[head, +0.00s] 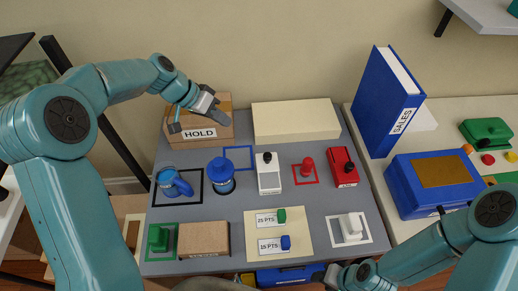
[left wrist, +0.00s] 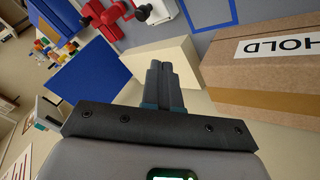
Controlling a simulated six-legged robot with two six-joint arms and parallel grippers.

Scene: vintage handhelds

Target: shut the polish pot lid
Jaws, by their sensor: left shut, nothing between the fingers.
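Two blue vessels stand on the grey table in the head view. One (head: 173,184) is in a black outlined square, with a raised blue piece at its side; I cannot tell whether this is a lid or a handle. The other blue pot (head: 220,177), to its right, has a knobbed top on it. I cannot tell for sure which is the polish pot.
The cardboard HOLD box (head: 215,138) and a cream box (head: 296,120) stand at the back. A white device (head: 268,175), a red device (head: 343,167) and a small red piece (head: 307,166) stand to the right. A brown box (head: 203,240) lies in front.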

